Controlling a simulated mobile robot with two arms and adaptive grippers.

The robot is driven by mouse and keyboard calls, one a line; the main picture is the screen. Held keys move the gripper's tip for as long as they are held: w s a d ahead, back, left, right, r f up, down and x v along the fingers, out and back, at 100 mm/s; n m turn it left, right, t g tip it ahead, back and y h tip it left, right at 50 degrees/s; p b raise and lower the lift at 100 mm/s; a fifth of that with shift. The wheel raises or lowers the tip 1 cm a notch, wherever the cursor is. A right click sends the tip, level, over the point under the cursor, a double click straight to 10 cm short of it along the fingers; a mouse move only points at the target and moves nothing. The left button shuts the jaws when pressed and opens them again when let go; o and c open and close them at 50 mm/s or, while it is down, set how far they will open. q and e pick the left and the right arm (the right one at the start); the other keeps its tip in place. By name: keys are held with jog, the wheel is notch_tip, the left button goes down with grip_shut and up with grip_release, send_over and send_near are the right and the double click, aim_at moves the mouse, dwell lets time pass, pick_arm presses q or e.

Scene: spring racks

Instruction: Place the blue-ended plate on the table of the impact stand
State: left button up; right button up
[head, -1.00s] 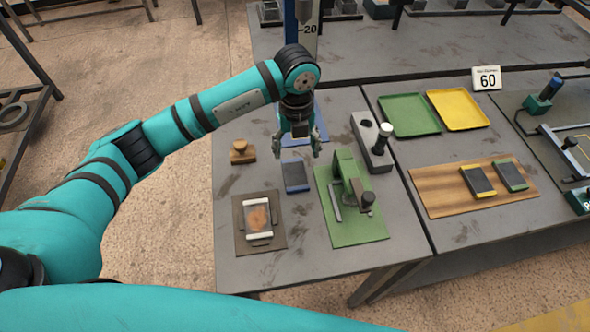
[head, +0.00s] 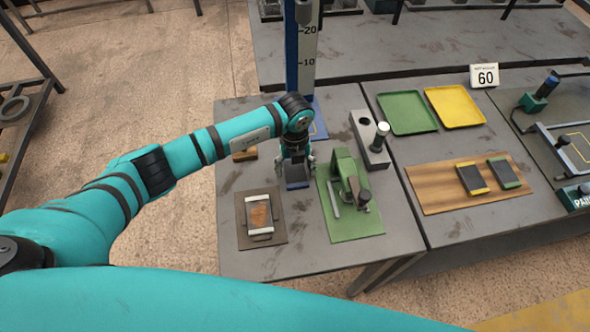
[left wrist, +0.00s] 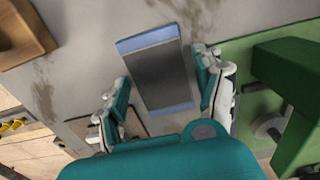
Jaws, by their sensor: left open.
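The blue-ended plate (head: 298,184) lies on the near left table, partly hidden in the head view by my left gripper. In the left wrist view the plate (left wrist: 160,75) is dark grey with a blue band at each end. My left gripper (head: 298,168) is open just above it. In the left wrist view its fingers stand on either side of the plate, with gaps showing. The impact stand (head: 303,55) is a tall blue column with a numbered scale behind the gripper. Its blue base (head: 319,122) is partly hidden by my arm. My right gripper is not in view.
A green fixture (head: 350,195) stands close to the right of the plate. A wooden block (head: 243,155) is to its left. A brown mat (head: 277,228) with a rusty plate is nearer. A grey block (head: 367,140), green tray (head: 407,114) and yellow tray (head: 454,107) lie farther right.

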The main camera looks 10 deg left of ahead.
aim_at(295, 169)
pick_arm(q)
grip_shut()
jog(key=shift+w, duration=0.1)
jog(key=shift+r, duration=0.1)
jog(key=shift+r, duration=0.2)
notch_tip(295, 169, up, 10)
jog(key=f+b, duration=0.1)
jog(key=b, duration=0.2)
jog(key=s+a+r+n, duration=0.3)
jog(key=s+n, duration=0.4)
jog(key=n, duration=0.8)
jog(key=s+a+r+n, duration=0.4)
jog(key=s+n, duration=0.3)
jog(key=n, duration=0.9)
jog(key=shift+s+a+r+b, duration=0.3)
jog(key=shift+a+b, duration=0.1)
jog(key=shift+a, duration=0.2)
